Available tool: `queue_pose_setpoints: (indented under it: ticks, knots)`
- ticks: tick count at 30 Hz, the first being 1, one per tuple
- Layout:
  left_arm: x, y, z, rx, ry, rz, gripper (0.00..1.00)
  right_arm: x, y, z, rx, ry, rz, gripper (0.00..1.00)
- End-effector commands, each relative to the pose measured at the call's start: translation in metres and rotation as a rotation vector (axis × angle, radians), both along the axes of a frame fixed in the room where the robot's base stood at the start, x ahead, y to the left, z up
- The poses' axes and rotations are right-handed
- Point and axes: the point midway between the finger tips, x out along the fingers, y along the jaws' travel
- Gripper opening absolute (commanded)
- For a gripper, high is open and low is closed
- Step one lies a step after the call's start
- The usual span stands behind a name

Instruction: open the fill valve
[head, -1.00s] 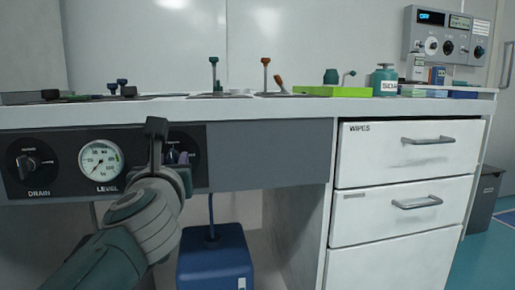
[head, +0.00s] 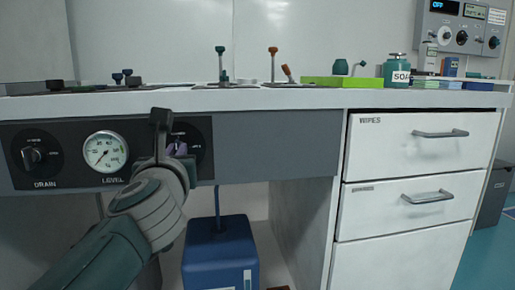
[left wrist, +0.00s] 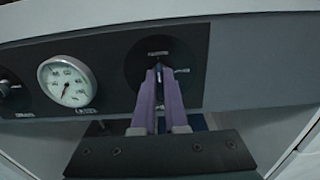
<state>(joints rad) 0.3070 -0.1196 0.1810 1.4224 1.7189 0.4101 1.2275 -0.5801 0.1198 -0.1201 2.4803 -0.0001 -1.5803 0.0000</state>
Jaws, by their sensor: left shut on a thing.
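The fill valve (head: 198,138) is the black round dial at the right end of the dark panel, partly hidden behind my left gripper (head: 178,149). In the left wrist view the dial (left wrist: 184,62) has small white markings, and its label below is covered by my fingers. My purple left fingertips (left wrist: 159,76) are shut on the valve's knob, of which only a thin dark part shows between them. The level gauge (head: 106,152) and the drain knob (head: 33,158) are to the left. My right gripper is not in view.
A white worktop (head: 290,98) overhangs the panel. A blue container (head: 220,255) with a hose stands below. White drawers (head: 415,180) are to the right.

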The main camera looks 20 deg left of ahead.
Motion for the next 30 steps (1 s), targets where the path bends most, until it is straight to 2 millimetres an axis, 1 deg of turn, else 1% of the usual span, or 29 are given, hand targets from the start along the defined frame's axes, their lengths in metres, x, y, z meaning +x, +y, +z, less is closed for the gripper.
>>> queue_pose_setpoints:
  ticks: [11, 17, 23, 30]
  knots:
    - [0.000, 0.000, 0.000, 0.004, 0.003, 0.000, 0.00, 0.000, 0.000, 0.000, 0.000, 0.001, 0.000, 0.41]
    - [0.000, 0.000, 0.001, 0.046, 0.028, 0.000, 0.00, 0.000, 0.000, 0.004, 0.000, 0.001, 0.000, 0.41]
    - [0.001, 0.000, 0.002, 0.150, 0.093, 0.000, 0.00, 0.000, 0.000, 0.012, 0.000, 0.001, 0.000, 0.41]
    - [0.001, -0.001, 0.002, 0.335, 0.206, 0.000, 0.00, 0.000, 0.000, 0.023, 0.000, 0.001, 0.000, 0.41]
